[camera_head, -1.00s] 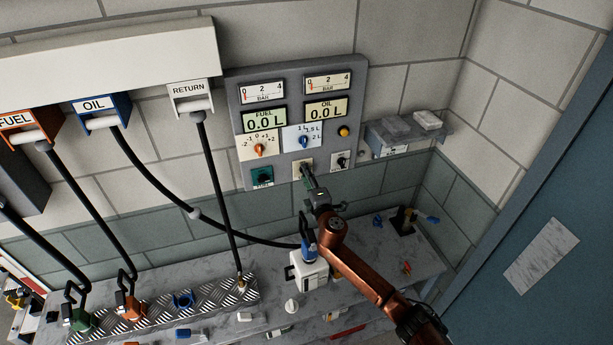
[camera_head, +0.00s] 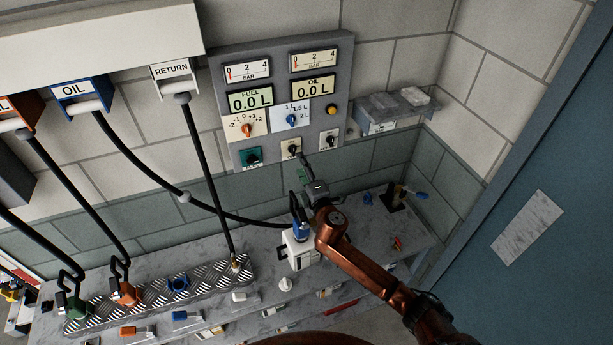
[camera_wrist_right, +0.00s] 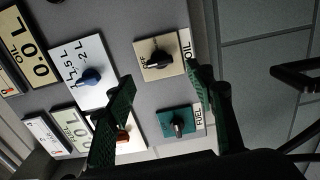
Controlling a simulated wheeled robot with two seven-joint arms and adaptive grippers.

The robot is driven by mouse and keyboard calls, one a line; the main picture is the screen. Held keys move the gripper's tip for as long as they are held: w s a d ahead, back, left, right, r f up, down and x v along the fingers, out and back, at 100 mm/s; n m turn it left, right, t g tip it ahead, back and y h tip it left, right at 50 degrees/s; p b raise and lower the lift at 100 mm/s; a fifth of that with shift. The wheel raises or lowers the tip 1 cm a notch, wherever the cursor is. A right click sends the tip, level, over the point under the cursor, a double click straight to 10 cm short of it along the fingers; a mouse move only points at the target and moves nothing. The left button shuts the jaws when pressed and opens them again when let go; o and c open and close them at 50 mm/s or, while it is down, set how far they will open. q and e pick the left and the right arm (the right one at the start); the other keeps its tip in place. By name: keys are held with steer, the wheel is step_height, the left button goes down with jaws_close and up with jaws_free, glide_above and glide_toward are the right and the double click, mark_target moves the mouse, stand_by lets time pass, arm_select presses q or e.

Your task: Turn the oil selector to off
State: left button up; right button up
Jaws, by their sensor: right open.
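The oil selector (camera_head: 292,149) is a black knob on a cream plate at the bottom middle of the grey panel. In the right wrist view the oil selector (camera_wrist_right: 158,57) sits on its plate marked OIL, with part of the word OFF beside the knob. I cannot tell for sure where its pointer stands. My right gripper (camera_head: 303,164) is just below and in front of it, apart from it. In the right wrist view my right gripper (camera_wrist_right: 162,76) is open and empty, its green fingers either side of the knob's line. My left gripper is not in view.
The green fuel selector (camera_head: 251,157) is left of the oil selector, and a third knob (camera_head: 329,139) is right. A blue dial (camera_head: 291,119) is above. A white canister (camera_head: 300,252) with a blue nozzle stands below my right arm. A small shelf (camera_head: 392,122) is at right.

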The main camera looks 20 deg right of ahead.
steer(key=s, duration=0.5)
steer(key=shift+s+d, duration=0.1)
steer(key=shift+s, duration=0.2)
